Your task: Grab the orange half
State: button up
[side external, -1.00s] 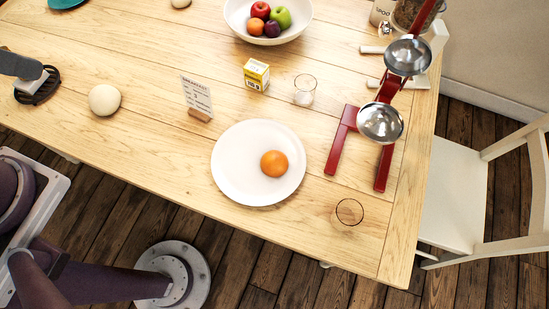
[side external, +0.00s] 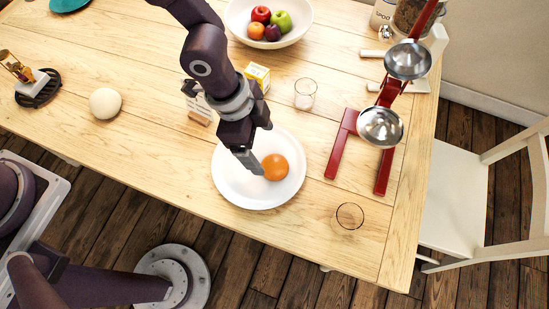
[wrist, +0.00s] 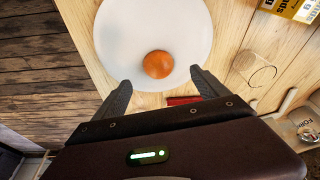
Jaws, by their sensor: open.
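An orange (side external: 275,167) sits on a round white plate (side external: 233,187) near the front edge of the table; whether it is a half or a whole fruit I cannot tell. My gripper (side external: 254,165) is over the plate, close to the left side of the orange in the side view. In the wrist view my gripper (wrist: 163,88) is open and empty, with its two fingers spread. There the orange (wrist: 158,64) shows ahead, between the lines of the fingers, on the plate (wrist: 118,40). I cannot tell whether a finger touches it.
A red citrus press (side external: 383,140) stands right of the plate. Clear glasses (side external: 305,93) stand behind and at the front right (side external: 349,215). A yellow box (side external: 257,74) and a small card stand (side external: 199,108) are behind my gripper. A fruit bowl (side external: 240,32) is at the back.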

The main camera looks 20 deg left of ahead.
aim_at(273, 162)
jog(key=x, duration=0.7)
jog(key=shift+s+d+f, duration=0.1)
jog(key=shift+d+f, duration=0.15)
jog(key=shift+d, duration=0.15)
jog(key=c, duration=0.9)
